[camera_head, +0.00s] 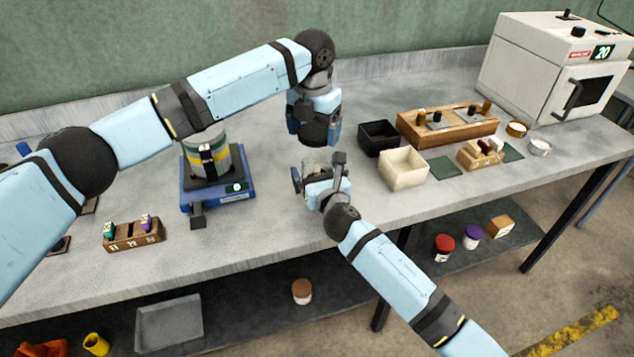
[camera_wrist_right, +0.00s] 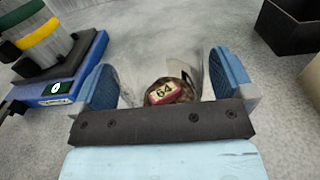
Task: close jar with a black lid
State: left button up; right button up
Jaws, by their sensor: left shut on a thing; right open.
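My left gripper (camera_head: 314,122) points down above the table, shut on a dark round thing that looks like the black lid (camera_head: 319,133). My right gripper (camera_head: 320,172) is lower and nearer the front edge, with its fingers apart. In the right wrist view, a clear jar (camera_wrist_right: 190,72) stands between the open blue-padded fingers of the right gripper (camera_wrist_right: 172,82). A red tag (camera_wrist_right: 164,93) reading 64 and some brown contents show at the jar. In the head view the jar is hard to make out; whether lid and jar touch cannot be told.
A blue scale (camera_head: 217,197) holding a striped container (camera_head: 209,158) stands left. A black bin (camera_head: 379,137), a cream bin (camera_head: 403,169) and a wooden rack (camera_head: 447,125) stand right. A white oven (camera_head: 548,68) is at the far right. A small tag holder (camera_head: 133,235) sits front left.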

aim_at(313, 160)
jog(key=shift+w, duration=0.2)
jog(key=c, duration=1.4)
pick_arm(q)
jog(key=shift+f, duration=2.5)
pick_arm(e)
jog(key=shift+o, duration=0.2)
pick_arm(q)
jog(key=shift+f, duration=0.1)
jog(key=shift+f, duration=0.8)
jog(key=shift+f, duration=0.25)
jog(key=shift+s+f, duration=0.1)
jog(key=shift+f, duration=0.25)
pick_arm(e)
jog(key=shift+s+a+r, duration=0.1)
